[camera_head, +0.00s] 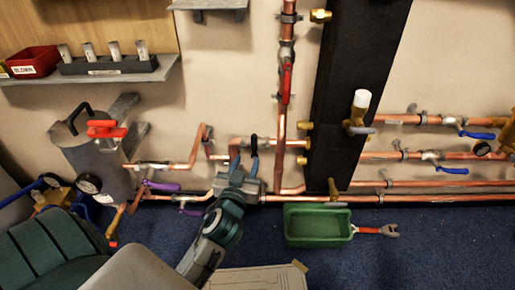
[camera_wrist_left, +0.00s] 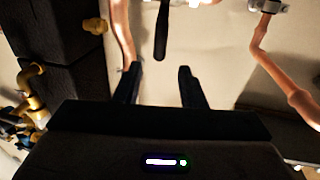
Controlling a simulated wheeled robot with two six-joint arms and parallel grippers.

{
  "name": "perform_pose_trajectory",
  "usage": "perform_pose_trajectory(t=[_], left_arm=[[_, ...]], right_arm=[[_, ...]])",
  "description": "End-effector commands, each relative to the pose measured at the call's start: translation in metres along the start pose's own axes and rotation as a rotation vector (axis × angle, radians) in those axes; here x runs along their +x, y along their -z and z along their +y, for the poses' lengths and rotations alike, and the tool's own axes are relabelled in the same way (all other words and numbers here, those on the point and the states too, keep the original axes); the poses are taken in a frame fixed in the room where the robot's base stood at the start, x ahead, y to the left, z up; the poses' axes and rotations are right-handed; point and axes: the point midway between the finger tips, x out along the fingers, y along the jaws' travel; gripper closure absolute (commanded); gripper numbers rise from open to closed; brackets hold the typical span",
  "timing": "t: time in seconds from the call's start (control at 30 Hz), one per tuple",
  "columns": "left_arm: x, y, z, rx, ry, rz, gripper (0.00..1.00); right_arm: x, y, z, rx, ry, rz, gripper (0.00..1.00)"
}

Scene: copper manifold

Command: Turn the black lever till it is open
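The black lever (camera_head: 254,142) is on the copper pipework left of the dark vertical panel in the head view. In the left wrist view the black lever (camera_wrist_left: 161,32) hangs from the top edge, its free end near the gap between my fingertips. My left gripper (camera_head: 245,161) is close to the lever in the head view. In the wrist view the left gripper (camera_wrist_left: 160,70) is open, with a finger on each side of the gap and nothing held. I see no clear contact with the lever. The lever's valve body is hard to make out. My right gripper is not in view.
Copper pipes run beside the gripper, with a red lever (camera_head: 286,84) above and a purple lever (camera_head: 163,186) to the left. The dark panel (camera_head: 345,110) stands at right. A green bin (camera_head: 317,226) and red-handled wrench (camera_head: 378,230) are on the blue floor.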

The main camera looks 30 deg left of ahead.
Motion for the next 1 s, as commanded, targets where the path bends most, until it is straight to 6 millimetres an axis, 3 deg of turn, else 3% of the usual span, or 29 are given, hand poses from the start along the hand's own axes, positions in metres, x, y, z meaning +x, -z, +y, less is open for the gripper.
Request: perform_pose_trajectory(t=[0.53, 0.7, 1.0], left_arm=[[0.089, -0.001, 0.0, 0.002, 0.0, 0.0, 0.63], [0.101, -0.001, 0.0, 0.001, -0.001, -0.002, 0.63], [0.103, -0.001, 0.0, 0.002, 0.0, -0.003, 0.63]], right_arm=[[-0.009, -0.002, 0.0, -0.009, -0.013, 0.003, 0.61], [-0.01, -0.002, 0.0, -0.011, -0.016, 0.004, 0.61], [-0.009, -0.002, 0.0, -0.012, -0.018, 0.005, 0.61]])
